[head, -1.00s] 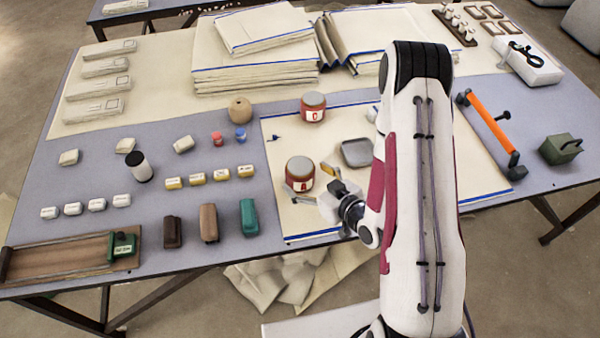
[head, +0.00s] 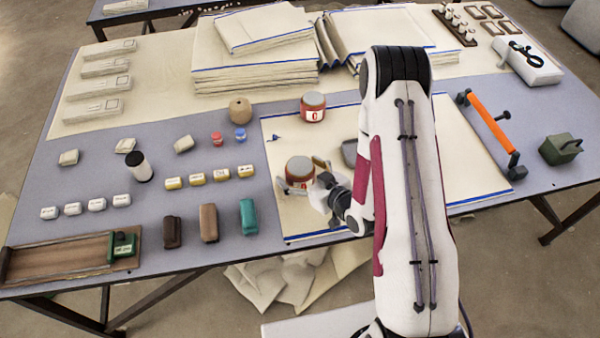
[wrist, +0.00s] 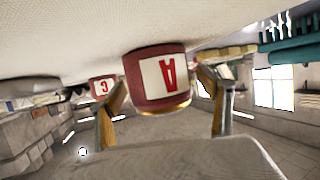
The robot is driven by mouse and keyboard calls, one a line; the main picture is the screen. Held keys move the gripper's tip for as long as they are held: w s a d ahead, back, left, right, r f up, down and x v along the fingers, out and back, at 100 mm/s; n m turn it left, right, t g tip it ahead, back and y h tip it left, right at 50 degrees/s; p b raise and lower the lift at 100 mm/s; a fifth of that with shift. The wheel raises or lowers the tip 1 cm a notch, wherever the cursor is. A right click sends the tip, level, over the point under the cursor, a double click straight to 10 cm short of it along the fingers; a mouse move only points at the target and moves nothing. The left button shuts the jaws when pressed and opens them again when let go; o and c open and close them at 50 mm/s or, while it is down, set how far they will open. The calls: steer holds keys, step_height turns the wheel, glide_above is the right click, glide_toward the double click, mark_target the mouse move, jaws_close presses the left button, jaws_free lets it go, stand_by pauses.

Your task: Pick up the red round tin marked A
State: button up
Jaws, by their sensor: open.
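The red round tin marked A (head: 299,168) stands on the cream cloth with its grey lid up. In the wrist view, which is upside down, tin A (wrist: 158,78) fills the middle with its white label and red A facing me. My gripper (head: 306,178) is low beside the tin, at its near right side. In the wrist view my open gripper (wrist: 160,92) has one finger on each side of the tin. A gap shows beside the tin on the left; contact on the right cannot be told.
A similar red tin marked C (head: 313,107) stands farther back on the cloth and also shows in the wrist view (wrist: 103,87). A grey tray (head: 349,152) is partly hidden behind my arm. Coloured blocks (head: 209,222) stand to the left. The cloth's near left part is clear.

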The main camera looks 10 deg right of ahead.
mark_target(300, 164)
steer(key=c, duration=1.7)
steer(key=shift+r, duration=0.2)
steer(key=shift+r, duration=4.85)
